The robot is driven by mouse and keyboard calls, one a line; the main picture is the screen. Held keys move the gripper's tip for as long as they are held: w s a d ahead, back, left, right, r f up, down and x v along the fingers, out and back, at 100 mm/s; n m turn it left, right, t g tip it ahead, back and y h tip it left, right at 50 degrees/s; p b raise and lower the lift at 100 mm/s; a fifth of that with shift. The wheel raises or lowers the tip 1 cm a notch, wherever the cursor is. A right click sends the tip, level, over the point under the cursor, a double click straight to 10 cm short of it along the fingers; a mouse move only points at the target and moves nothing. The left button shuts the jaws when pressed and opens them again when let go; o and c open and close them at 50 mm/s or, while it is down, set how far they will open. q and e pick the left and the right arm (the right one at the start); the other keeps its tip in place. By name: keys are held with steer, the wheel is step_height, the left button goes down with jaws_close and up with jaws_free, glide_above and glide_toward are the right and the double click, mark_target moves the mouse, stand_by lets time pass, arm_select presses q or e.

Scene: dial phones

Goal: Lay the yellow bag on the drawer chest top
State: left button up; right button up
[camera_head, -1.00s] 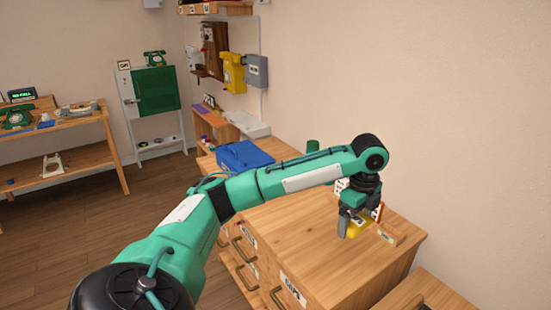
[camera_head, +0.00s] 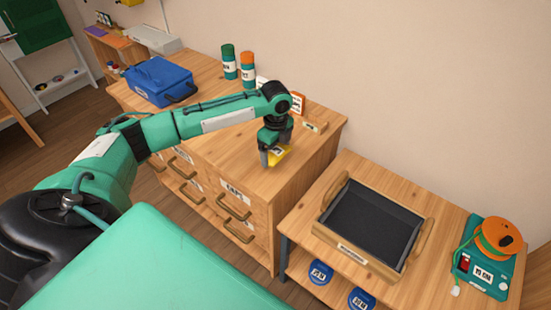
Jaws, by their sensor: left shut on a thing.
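The yellow bag (camera_head: 279,156) is at the right end of the drawer chest top (camera_head: 221,156), under my left gripper. My left gripper (camera_head: 277,157) points down and is shut on the bag. Its fingers and wrist hide part of the bag. The bag is at or just above the wood; I cannot tell whether it touches. The chest has several labelled drawers with brass handles on its front. My right gripper is not in view.
A lower bench to the right holds a dark tray (camera_head: 370,228) and a green device with an orange reel (camera_head: 484,260).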

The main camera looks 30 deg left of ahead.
mark_target(276, 167)
arm_select(q)
step_height(276, 167, down, 5)
steer(key=shift+r, duration=0.2)
steer(key=shift+f, duration=0.2)
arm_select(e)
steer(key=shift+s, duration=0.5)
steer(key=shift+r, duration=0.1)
arm_select(q)
steer(key=o, duration=0.8)
steer(key=shift+f, duration=0.1)
step_height(276, 167, up, 11)
steer(key=shift+f+b, duration=0.1)
steer(key=shift+b, duration=0.4)
steer(key=shift+r, duration=0.8)
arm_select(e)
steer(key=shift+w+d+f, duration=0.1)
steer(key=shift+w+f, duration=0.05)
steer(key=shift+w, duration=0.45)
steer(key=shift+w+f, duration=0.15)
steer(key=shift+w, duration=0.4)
arm_select(q)
steer(key=shift+f, duration=0.1)
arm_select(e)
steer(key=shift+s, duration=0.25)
